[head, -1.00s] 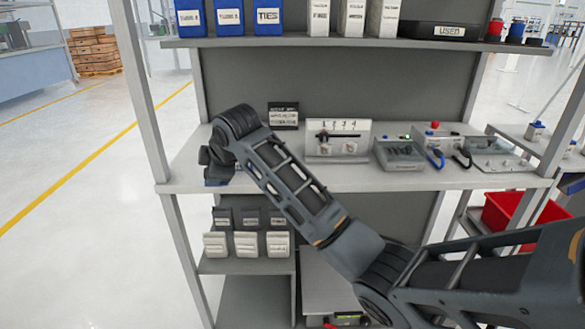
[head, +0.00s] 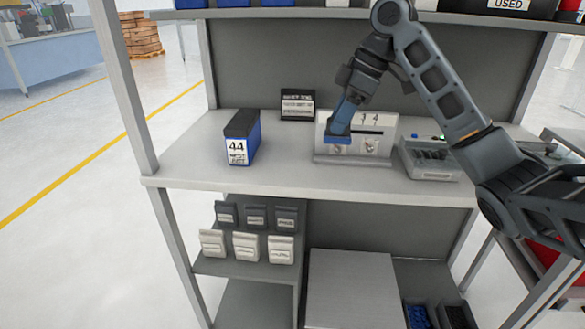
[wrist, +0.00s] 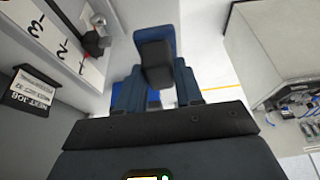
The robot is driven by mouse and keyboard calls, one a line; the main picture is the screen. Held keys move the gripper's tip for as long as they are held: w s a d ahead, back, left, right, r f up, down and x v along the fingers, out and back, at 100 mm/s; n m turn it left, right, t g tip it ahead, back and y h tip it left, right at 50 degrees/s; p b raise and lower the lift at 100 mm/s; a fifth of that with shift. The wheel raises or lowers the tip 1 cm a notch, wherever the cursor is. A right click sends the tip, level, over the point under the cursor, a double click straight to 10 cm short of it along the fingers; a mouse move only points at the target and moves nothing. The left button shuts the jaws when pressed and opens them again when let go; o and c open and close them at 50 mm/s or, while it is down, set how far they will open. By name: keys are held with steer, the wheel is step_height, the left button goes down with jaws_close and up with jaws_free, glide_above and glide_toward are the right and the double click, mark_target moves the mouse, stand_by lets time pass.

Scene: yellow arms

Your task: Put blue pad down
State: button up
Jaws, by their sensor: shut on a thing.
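My gripper (head: 340,130) is over the front of the white panel with a row of numbers (head: 375,125), on the middle shelf. It is shut on the blue pad (head: 338,139), which shows as a small blue block below the fingers in the head view. In the wrist view my gripper (wrist: 157,92) has two blue fingers around a dark block with blue behind it, the blue pad (wrist: 157,37). The fingers hide part of the pad. I cannot tell whether the pad touches the panel.
A blue-and-black box marked 44 (head: 241,140) stands on the shelf (head: 200,165) to the left. A grey device (head: 428,158) stands right of the panel. The shelf is clear between box and panel.

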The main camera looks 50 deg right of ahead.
steer(key=w+a+f, duration=0.1)
steer(key=w+f, duration=0.1)
steer(key=w, duration=0.1)
steer(key=w+a+f, duration=0.1)
steer(key=w+f, duration=0.1)
steer(key=w, duration=0.2)
steer(key=w+a+f, duration=0.2)
steer(key=w+f, duration=0.1)
steer(key=w, duration=0.1)
steer(key=shift+b, duration=0.4)
steer(key=shift+f+p, duration=0.5)
steer(key=shift+f, duration=1.35)
steer(key=o, duration=1.1)
steer(key=shift+f+b, duration=0.35)
steer(key=shift+b, duration=0.35)
steer(key=v, duration=0.8)
steer(key=shift+a, duration=0.25)
steer(key=shift+s, duration=0.2)
